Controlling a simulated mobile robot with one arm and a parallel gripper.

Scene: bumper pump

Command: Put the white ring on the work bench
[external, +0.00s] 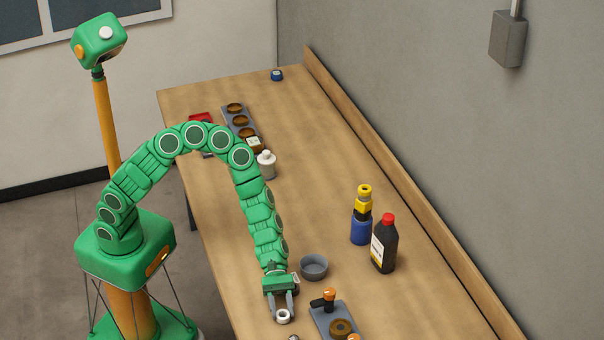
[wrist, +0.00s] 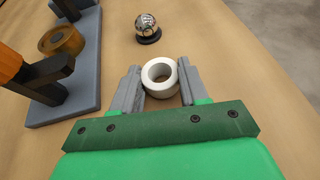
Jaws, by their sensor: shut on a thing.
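The white ring (wrist: 146,83) is between the two grey fingers of my gripper (wrist: 160,88) in the wrist view, with a finger against each side. In the external view my gripper (external: 282,306) holds the white ring (external: 283,318) at the front part of the wooden work bench (external: 320,140). I cannot tell whether the ring touches the bench top or is just above it.
A grey fixture plate (wrist: 88,75) with a brown ring and an orange-and-black clamp stands left of my gripper in the wrist view. A shiny ball on a dark base (wrist: 148,28) is just beyond the ring. A grey bowl (external: 314,267) and a dark bottle (external: 384,245) stand further back.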

